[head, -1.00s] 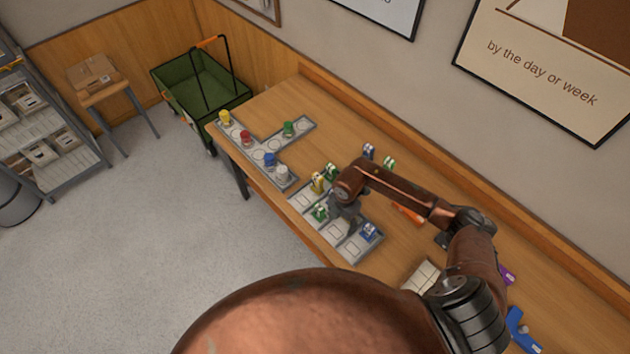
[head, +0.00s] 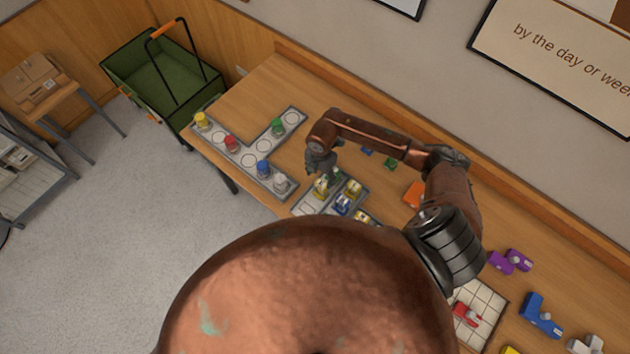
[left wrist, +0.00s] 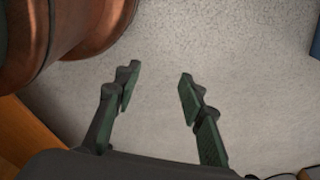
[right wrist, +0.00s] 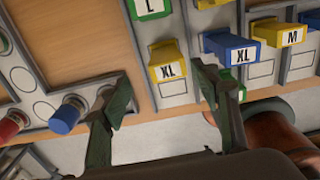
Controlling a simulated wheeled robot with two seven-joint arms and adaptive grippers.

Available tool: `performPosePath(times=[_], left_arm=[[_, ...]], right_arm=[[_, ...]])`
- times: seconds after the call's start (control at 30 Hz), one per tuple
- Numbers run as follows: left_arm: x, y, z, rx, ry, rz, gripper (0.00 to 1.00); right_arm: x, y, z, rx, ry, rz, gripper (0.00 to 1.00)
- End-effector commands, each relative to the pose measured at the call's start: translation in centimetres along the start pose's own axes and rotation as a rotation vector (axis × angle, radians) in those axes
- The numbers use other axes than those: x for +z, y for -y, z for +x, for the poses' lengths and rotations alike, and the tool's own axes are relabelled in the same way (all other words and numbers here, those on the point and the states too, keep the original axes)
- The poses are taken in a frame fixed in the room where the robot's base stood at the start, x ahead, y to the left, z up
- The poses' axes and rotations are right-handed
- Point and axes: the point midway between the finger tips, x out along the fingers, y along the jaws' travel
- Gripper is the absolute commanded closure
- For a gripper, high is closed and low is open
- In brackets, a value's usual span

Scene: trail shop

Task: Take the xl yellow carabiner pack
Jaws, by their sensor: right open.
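The yellow pack marked XL (right wrist: 167,65) stands in a grey slotted tray in the right wrist view. In the head view a yellow pack (head: 320,188) shows just under my right gripper (head: 322,166). In the right wrist view my right gripper (right wrist: 165,88) is open and empty, its fingertips on either side of the pack's near end in the picture; I cannot tell whether they touch it. My left gripper (left wrist: 158,80) is open and empty above grey floor in the left wrist view.
Beside it stand a blue XL pack (right wrist: 233,48), a yellow M pack (right wrist: 280,33) and a green L pack (right wrist: 150,8). A grey rack with round places holds a blue jar (right wrist: 66,116) and a red jar (right wrist: 12,125). A green cart (head: 160,85) stands beyond the table.

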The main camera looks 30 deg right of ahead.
Motion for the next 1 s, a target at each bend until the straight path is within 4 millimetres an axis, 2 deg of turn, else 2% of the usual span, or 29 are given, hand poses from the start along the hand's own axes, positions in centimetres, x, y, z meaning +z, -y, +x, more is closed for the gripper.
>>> performPosePath(times=[0.1,0.27,0.43,0.57,0.63,0.73,0.83,1.0], left_arm=[[2.1,-0.2,-0.5,0.002,0.027,-0.005,0.63],[4.2,-0.4,-1.3,0.003,0.052,-0.011,0.63],[6.3,-0.6,-2.5,0.005,0.078,-0.016,0.63],[4.2,-0.3,-2.4,0.003,0.055,-0.010,0.63],[2.2,-0.1,-2.3,0.002,0.030,-0.006,0.63],[0.6,0.0,-2.2,0.001,0.007,-0.004,0.63],[0.8,0.0,-2.2,0.001,0.010,-0.004,0.63],[2.3,-0.2,-2.3,0.002,0.030,-0.007,0.63]], right_arm=[[-0.1,0.2,1.3,-0.001,0.000,0.001,0.44],[0.1,-0.1,3.0,-0.006,-0.003,0.000,0.44],[0.3,-0.2,5.7,-0.009,-0.004,0.000,0.44],[0.3,-0.1,7.1,-0.008,-0.004,0.001,0.44],[0.3,-0.2,7.4,-0.006,-0.003,0.000,0.44],[0.4,-0.2,7.5,-0.005,-0.002,-0.001,0.44],[0.4,-0.2,7.4,-0.005,-0.002,-0.001,0.44],[0.4,-0.2,7.4,-0.006,-0.002,-0.001,0.55]])
